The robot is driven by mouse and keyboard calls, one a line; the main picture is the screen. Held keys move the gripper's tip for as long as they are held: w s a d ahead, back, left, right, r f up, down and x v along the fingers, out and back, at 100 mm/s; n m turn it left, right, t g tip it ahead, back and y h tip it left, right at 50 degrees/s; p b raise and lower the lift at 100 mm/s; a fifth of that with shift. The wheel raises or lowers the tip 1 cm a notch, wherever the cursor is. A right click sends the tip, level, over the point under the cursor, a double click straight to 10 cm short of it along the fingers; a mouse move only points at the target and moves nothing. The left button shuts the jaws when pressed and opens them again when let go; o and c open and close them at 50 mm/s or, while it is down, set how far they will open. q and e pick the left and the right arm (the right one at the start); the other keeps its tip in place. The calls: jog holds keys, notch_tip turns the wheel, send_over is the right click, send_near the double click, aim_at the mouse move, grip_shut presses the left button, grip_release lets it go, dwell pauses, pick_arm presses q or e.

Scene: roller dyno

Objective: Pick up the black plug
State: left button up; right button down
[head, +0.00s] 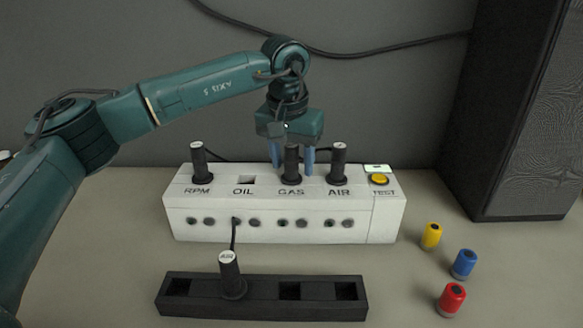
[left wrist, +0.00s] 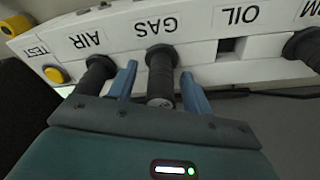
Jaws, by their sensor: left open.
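Black plugs stand upright in the white box (head: 270,212): one at RPM (head: 199,163), one at GAS (head: 291,163) and one at AIR (head: 338,163). Another black plug (head: 231,275) stands in the black rack (head: 262,297) in front, with a cable rising behind it. My left gripper (head: 293,170) points down over the box and is open. In the left wrist view its blue fingers (left wrist: 158,74) are on either side of the GAS plug (left wrist: 162,68), with small gaps visible. My right gripper is not in view.
The OIL socket (head: 246,180) is empty. A yellow TEST button (head: 379,179) is at the box's right end. Yellow (head: 431,236), blue (head: 464,264) and red (head: 451,299) cylinders stand at the right. A tall dark block (head: 505,110) stands behind them. The AIR plug (left wrist: 98,72) is close to one finger.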

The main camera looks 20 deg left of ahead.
pick_arm(q)
grip_shut()
dwell(0.4)
jog(key=shift+r, duration=0.15)
